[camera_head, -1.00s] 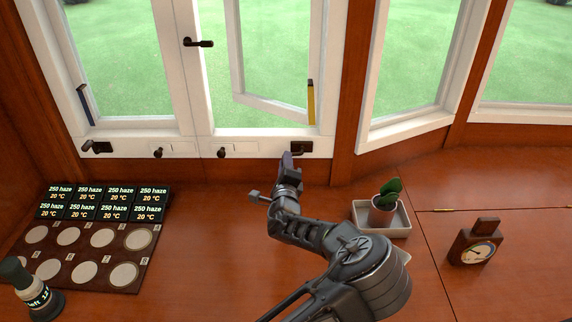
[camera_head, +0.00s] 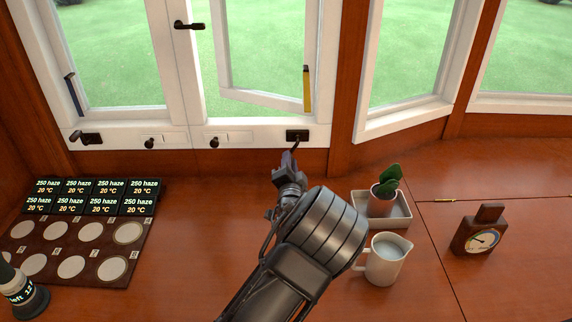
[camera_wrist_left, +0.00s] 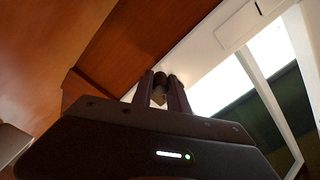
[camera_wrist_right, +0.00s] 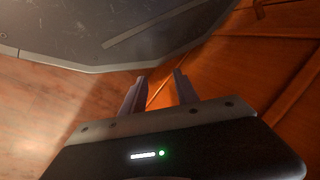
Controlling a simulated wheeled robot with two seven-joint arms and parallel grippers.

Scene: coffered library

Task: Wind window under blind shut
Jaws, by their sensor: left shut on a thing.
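The right-hand window sash (camera_head: 262,98) stands ajar, swung outward from its white frame. A dark winder (camera_head: 297,135) sits on the sill rail below it, its crank arm pointing down. My left gripper (camera_head: 288,160) is just below the winder. In the left wrist view its fingers (camera_wrist_left: 160,90) are shut on the dark crank knob (camera_wrist_left: 159,82). The fingers partly hide the knob. No blind can be made out in these views. My right gripper (camera_wrist_right: 160,92) shows only in its wrist view, open and empty above wood.
Another winder (camera_head: 86,138) sits under the left window. Catches line the rail. A potted plant (camera_head: 386,187) in a tray (camera_head: 398,222), a white jug (camera_head: 385,260) and a dial gauge (camera_head: 479,234) stand right of my left arm. A board of discs (camera_head: 90,232) lies left.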

